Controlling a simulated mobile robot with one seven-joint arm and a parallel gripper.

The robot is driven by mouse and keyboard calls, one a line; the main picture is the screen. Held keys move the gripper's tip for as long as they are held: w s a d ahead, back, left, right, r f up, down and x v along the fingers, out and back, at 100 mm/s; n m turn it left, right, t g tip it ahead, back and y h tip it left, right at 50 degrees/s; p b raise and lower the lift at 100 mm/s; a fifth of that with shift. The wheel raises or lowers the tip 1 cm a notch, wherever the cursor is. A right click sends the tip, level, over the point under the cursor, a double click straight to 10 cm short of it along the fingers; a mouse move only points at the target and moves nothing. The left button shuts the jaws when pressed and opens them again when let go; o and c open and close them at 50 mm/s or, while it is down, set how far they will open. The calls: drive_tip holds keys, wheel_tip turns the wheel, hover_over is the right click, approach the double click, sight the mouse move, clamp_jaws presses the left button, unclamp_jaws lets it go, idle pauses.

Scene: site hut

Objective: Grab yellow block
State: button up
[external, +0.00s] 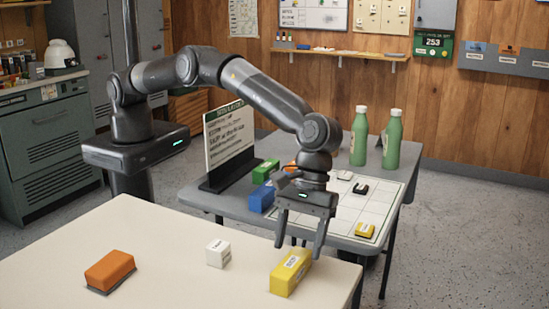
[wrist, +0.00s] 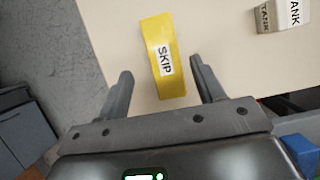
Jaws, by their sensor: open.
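The yellow block (external: 290,272) lies on the cream table near its right corner in the external view. In the wrist view the yellow block (wrist: 161,78) carries a white label reading SKIP. My gripper (external: 296,247) is open, pointing down just above and behind the block. In the wrist view the open fingers (wrist: 163,82) stand on either side of the block's near end, with a gap on both sides. Whether the fingertips are down at block height is hard to tell.
A white TANK block (external: 218,253) and an orange block (external: 110,271) also sit on the cream table (external: 160,235). Behind is a grey table with a blue block (external: 261,197), a green block (external: 265,171), a sign (external: 230,137), green bottles (external: 392,140) and a gridded board (external: 345,215).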

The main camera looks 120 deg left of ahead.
sight(294, 260)
drive_tip(key=shift+s+a+x, duration=0.15)
drive_tip(key=shift+x, duration=1.1)
drive_tip(key=shift+s+a+x, duration=0.1)
drive_tip(key=shift+x, duration=1.2)
drive_tip(key=shift+f, duration=0.35)
drive_tip(key=c, duration=1.1)
drive_tip(key=shift+r, duration=0.15)
drive_tip(key=shift+c, duration=0.2)
